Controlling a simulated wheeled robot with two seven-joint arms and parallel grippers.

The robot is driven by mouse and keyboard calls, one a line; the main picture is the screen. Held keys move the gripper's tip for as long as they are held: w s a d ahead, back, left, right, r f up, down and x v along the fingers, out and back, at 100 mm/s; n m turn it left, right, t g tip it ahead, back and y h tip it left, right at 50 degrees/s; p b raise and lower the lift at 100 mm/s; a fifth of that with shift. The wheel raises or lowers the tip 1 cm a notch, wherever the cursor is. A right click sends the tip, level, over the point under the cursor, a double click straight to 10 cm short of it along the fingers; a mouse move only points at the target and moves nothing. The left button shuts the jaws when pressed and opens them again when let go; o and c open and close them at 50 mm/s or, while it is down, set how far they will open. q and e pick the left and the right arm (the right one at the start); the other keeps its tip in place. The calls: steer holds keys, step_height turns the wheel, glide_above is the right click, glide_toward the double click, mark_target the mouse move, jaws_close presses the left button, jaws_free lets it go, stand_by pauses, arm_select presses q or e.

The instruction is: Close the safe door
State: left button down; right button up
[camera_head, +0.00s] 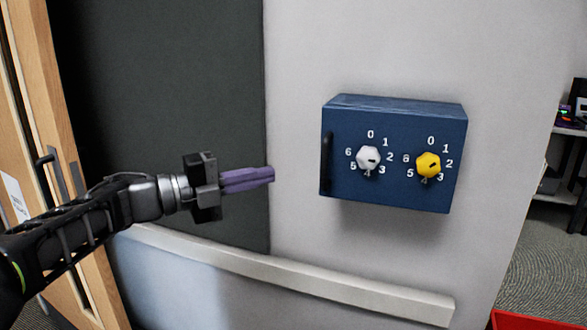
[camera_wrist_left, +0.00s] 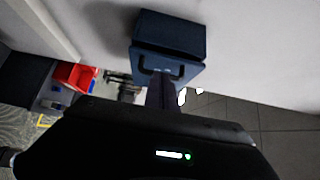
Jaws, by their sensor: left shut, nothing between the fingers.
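The blue safe (camera_head: 395,104) is mounted on the pale wall. It also shows in the left wrist view (camera_wrist_left: 172,35). Its door (camera_head: 345,188) faces me with a black handle (camera_head: 326,162) at the left edge, a white dial (camera_head: 368,158) and a yellow dial (camera_head: 429,165). I see no gap between door and body in the head view. My left gripper (camera_head: 272,174) has purple fingers pressed together, empty, left of the safe and apart from the handle in the picture. In the left wrist view its fingers (camera_wrist_left: 160,92) point toward the handle side. My right gripper is not in view.
A pale ledge (camera_head: 290,273) runs along the wall below the safe. A wooden door frame (camera_head: 75,150) stands at the far left. A red bin (camera_head: 535,321) is at the lower right, and shelves (camera_head: 560,165) stand at the right. The wall between gripper and safe is clear.

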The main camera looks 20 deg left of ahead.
arm_select(q)
steer(key=x, duration=0.9)
steer(key=shift+w+d+p, duration=0.2)
steer(key=shift+d+p, duration=0.15)
steer(key=shift+p, duration=0.05)
steer(key=shift+w, duration=0.1)
steer(key=shift+w+a+p, duration=0.15)
steer(key=shift+w+p, duration=0.45)
steer(key=shift+w, duration=0.4)
